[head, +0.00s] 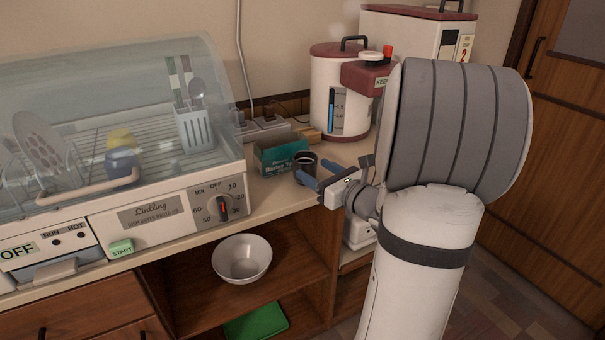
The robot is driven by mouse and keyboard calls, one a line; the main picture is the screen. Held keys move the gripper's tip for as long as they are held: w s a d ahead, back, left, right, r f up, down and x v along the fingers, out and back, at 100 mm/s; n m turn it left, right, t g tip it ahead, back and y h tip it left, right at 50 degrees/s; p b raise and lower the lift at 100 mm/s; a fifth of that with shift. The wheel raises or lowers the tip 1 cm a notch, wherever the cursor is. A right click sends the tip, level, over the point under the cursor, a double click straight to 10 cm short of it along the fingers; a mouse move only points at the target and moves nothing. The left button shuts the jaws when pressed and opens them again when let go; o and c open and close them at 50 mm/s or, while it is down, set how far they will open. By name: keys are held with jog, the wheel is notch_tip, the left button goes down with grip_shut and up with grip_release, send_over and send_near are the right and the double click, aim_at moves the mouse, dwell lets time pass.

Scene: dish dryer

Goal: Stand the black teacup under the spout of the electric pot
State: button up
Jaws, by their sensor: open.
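The black teacup (304,162) stands upright on the counter, right of a teal box. My gripper (312,168) is open, with its blue fingers pointing left at the cup. One finger is at the cup's near side and the other at its right; I cannot tell whether they touch it or how far they reach around it. The electric pot (327,76) is white with a dark red lid and a blue level gauge. Its dark red spout head (364,78) juts to the right, and my arm hides the area below it.
A dish dryer (150,215) with a clear cover fills the left of the counter. The teal box (280,155) is close beside the cup. A white bin (415,35) stands behind the pot. A white bowl (242,260) and a green item (257,322) are on shelves below.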

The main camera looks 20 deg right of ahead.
aim_at(299, 159)
jog(key=shift+x, duration=0.9)
jog(key=b+x, duration=0.1)
jog(key=x, duration=0.4)
jog(key=shift+s, duration=0.1)
jog(key=shift+c, duration=0.3)
jog(key=shift+r, duration=0.15)
jog(key=c, duration=0.7)
